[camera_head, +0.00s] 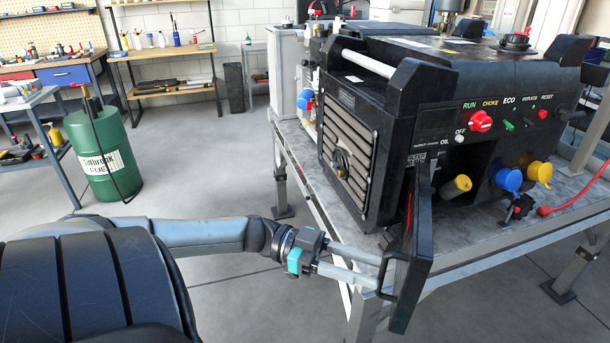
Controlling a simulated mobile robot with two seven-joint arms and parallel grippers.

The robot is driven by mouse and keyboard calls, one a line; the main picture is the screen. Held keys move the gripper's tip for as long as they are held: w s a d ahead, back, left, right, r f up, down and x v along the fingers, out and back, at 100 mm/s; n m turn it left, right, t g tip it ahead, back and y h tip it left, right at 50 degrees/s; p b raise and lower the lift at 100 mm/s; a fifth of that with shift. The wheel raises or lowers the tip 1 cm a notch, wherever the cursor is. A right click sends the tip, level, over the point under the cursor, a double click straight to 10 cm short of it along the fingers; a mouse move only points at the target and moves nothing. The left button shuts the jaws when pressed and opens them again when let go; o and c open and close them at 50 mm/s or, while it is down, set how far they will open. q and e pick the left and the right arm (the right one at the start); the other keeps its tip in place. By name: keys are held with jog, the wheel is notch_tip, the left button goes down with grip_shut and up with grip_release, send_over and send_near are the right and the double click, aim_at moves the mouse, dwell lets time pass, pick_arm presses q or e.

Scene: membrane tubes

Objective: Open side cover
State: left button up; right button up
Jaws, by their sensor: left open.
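A black generator (365,140) stands on a metal table. A black flat cover (420,235) stands out from its front left corner, seen nearly edge-on and turned away from the body. A dark U-shaped handle (389,272) is on the cover's left face. My left gripper (377,272) reaches in from the left, its two pale fingers spread and their tips close at the handle. I cannot tell whether they touch it. Part of the generator's front is hidden behind the cover. My right gripper is not in view.
The table (325,185) has its near edge beneath the cover. Blue and yellow caps (508,180) and a red cable (575,203) are at the generator's front. A green drum (103,155) and workbenches stand back left. The floor between is clear.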

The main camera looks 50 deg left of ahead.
pick_arm(q)
jog(key=p+v, duration=0.1)
jog(key=v, duration=1.3)
